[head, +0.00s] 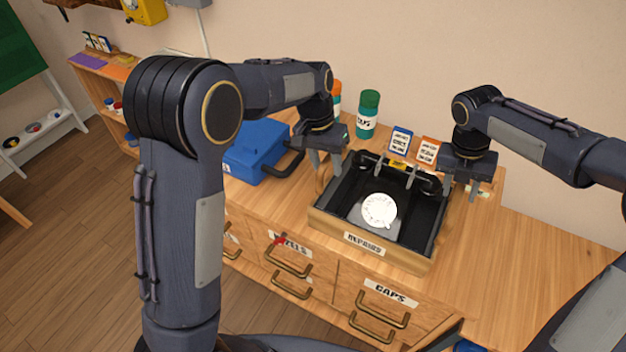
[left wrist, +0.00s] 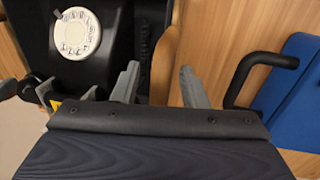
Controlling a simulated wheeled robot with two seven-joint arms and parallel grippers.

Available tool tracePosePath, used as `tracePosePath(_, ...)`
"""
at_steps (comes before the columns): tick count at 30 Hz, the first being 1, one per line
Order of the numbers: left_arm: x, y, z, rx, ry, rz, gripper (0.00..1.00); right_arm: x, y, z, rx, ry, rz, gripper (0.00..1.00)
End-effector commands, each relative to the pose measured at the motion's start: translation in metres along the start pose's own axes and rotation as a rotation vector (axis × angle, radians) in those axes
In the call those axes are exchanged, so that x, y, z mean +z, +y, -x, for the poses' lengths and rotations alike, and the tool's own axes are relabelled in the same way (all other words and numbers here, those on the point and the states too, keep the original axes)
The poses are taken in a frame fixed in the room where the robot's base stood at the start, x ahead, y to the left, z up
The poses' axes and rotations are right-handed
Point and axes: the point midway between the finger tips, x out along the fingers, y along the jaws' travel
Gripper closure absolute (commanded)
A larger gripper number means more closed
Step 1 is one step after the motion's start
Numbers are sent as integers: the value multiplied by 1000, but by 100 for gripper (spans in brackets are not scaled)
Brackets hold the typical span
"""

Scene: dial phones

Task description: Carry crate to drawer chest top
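The crate (head: 400,257), a wooden box with a black inside and a "REPAIRS" label, sits on the drawer chest top (head: 470,235). A black dial phone with a white dial (head: 380,210) is inside it; the dial also shows in the left wrist view (left wrist: 76,34). My left gripper (head: 325,172) is at the crate's left side. My right gripper (head: 461,187) is at the crate's right side, fingers apart; the right handle is hidden.
A blue toolbox (head: 257,150) with a black handle stands close left of my left gripper. A green bottle (head: 368,115), an orange-topped bottle and small cards (head: 400,140) stand behind the crate. Bare wood surface lies to the right.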

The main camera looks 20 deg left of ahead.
Motion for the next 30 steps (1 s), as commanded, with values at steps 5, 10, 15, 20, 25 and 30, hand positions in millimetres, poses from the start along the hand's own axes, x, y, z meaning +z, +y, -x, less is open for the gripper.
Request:
tracePosePath(5, -1, 0, 16, 0, 4, 0, 60, 0, 0, 0, 0, 0, 0, 60)
tracePosePath(10, -1, 0, 52, 1, 6, -1, 60, 0, 0, 0, 0, 0, 0, 60)
tracePosePath(15, -1, 0, 87, 0, 5, 0, 60, 0, 0, 0, 0, 0, 0, 60)
tracePosePath(20, -1, 0, 110, 0, 3, 0, 60, 0, 0, 0, 0, 0, 0, 60)
tracePosePath(25, 0, 0, 119, 0, 0, 0, 60, 0, 0, 4, 0, -1, 0, 60)
tracePosePath(30, 0, 0, 120, 0, 0, 0, 60, 1, 0, 28, 1, -5, 0, 60)
